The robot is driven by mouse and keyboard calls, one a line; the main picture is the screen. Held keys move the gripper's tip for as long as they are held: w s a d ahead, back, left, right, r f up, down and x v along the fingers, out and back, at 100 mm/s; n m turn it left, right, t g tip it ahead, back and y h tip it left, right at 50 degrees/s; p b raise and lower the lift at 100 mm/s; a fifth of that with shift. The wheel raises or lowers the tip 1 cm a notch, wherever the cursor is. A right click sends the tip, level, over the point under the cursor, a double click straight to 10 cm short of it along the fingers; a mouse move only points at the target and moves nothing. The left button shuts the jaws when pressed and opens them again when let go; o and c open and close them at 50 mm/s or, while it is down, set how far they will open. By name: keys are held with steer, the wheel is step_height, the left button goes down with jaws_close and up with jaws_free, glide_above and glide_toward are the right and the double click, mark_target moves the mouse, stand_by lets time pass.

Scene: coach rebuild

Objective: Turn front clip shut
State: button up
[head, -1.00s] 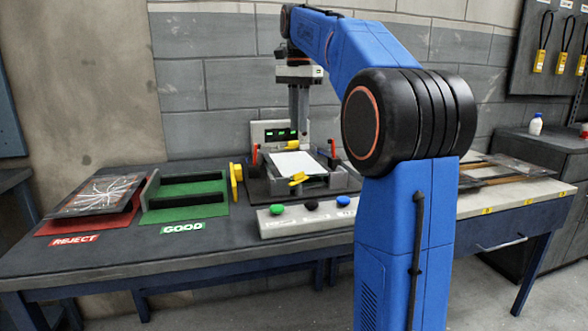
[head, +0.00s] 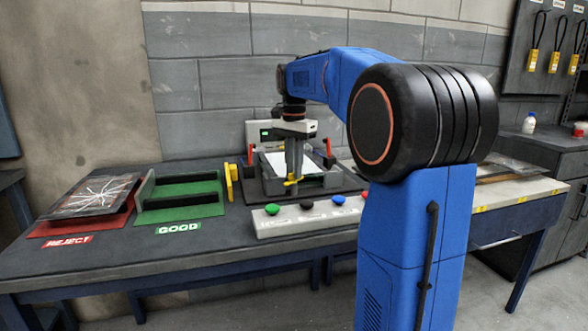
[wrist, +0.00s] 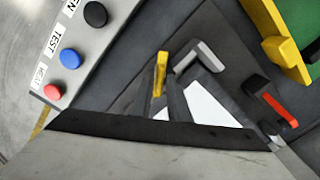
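The front clip (head: 291,182) is a small yellow bar at the front edge of the grey fixture (head: 318,181). It also shows in the wrist view (wrist: 160,75), standing out beside a grey corner bracket (wrist: 200,57). A white panel (head: 272,162) lies in the fixture and shows in the wrist view (wrist: 208,106). My gripper (head: 293,174) points straight down, with its fingertips at or just above the front clip. I cannot tell whether they touch it. The fingers look close together, but their gap is hidden. The gripper's body covers the lower part of the wrist view.
Red-handled clips stand left (head: 250,154) and right (head: 328,150) of the fixture. A yellow handle (head: 232,180) stands left. A button box with green (head: 271,209), black (head: 306,204) and blue (head: 338,200) buttons lies in front. The green GOOD rack (head: 185,187) is further left.

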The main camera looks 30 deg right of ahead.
steer(key=shift+f, duration=0.1)
jaws_close()
steer(key=shift+n, duration=0.4)
steer(key=n, duration=0.4)
steer(key=shift+n, duration=0.3)
steer(key=n, duration=0.5)
steer(key=shift+n, duration=0.3)
jaws_free()
